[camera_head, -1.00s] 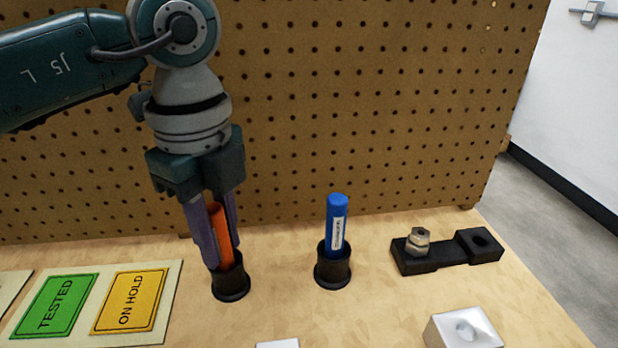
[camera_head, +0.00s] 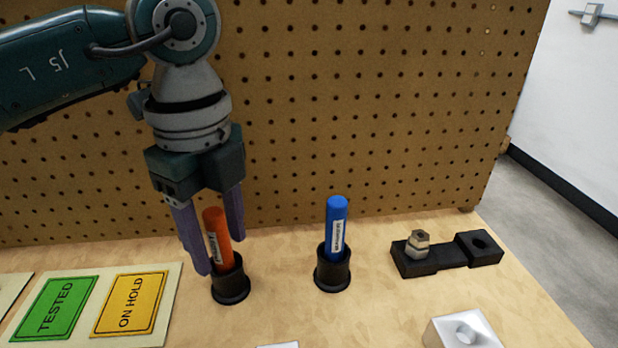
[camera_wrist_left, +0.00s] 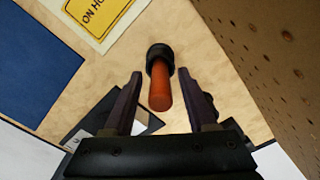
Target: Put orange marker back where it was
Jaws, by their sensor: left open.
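The orange marker (camera_head: 218,238) stands in a black round holder (camera_head: 231,286), leaning slightly, with its lower end hidden inside the cup. My left gripper (camera_head: 219,256) is open, with one purple finger on each side of the marker and gaps between them. In the left wrist view, the orange marker (camera_wrist_left: 160,86) lies between the spread fingers (camera_wrist_left: 162,82), its lower end in the black holder (camera_wrist_left: 160,54). My right gripper is not in view.
A blue marker (camera_head: 336,228) stands in a second black holder (camera_head: 332,274) to the right. A black block with a bolt (camera_head: 432,260) and a metal block (camera_head: 462,332) lie further right. A label sheet (camera_head: 95,312) is at left. A pegboard (camera_head: 390,110) rises behind.

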